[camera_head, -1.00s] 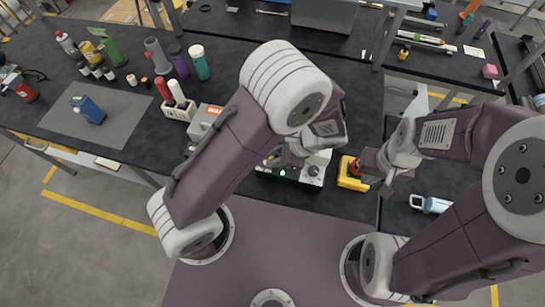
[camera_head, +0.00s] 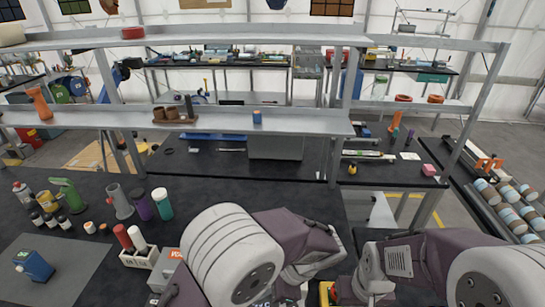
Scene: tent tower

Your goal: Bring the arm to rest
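My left arm reaches in at the bottom middle, with a large pale joint (camera_head: 235,255) and a purple link (camera_head: 300,238) bent over the dark bench. Its gripper is hidden behind the arm or cut off by the bottom edge. My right arm (camera_head: 410,262) shows at the bottom right, its wrist pointing left. The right gripper (camera_head: 348,291) is small and partly cut off, close to a yellow object (camera_head: 326,294) at the bottom edge. I cannot tell whether its fingers are open or touching that object.
On the dark bench (camera_head: 95,190) stand several bottles, a white holder (camera_head: 139,257) with red and white bottles, and a blue device (camera_head: 34,265) on a grey mat. Metal shelves (camera_head: 200,120) stand behind. Rolls (camera_head: 505,212) lie in a rack at right.

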